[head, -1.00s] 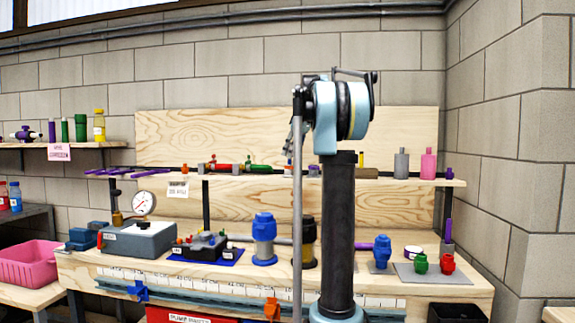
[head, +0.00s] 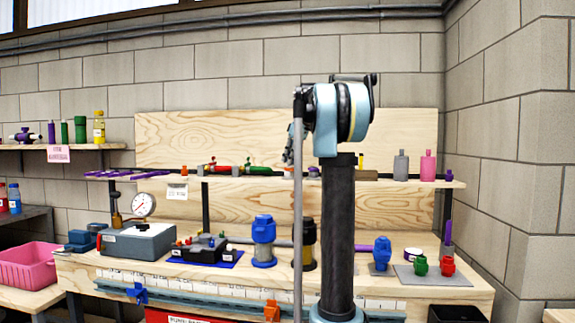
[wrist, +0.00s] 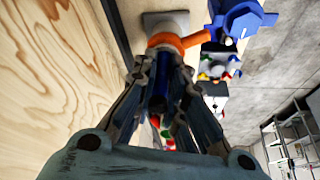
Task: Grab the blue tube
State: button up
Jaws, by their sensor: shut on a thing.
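The blue tube (wrist: 163,82) shows in the wrist view as a dark blue cylinder between the fingers of my gripper (wrist: 163,76). The fingers are shut on it, one on each side. An orange collar-like part (wrist: 178,42) sits just beyond the fingertips, by the tube's far end; I cannot tell if they touch. In the head view my gripper (head: 293,145) is in front of the upper wooden backboard, above the shelf, partly hidden by my arm. The tube cannot be made out there.
A narrow shelf (head: 330,180) holds red and green valves and grey and pink bottles. The bench (head: 130,265) below carries a gauge box (head: 138,242), a blue-capped filter (head: 264,240) and small red and green fittings. A pink bin (head: 28,266) stands left. A block wall closes the right side.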

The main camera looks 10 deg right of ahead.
jog(key=shift+r, duration=0.1)
notch_tip(320, 180, up, 18)
dwell(0.5)
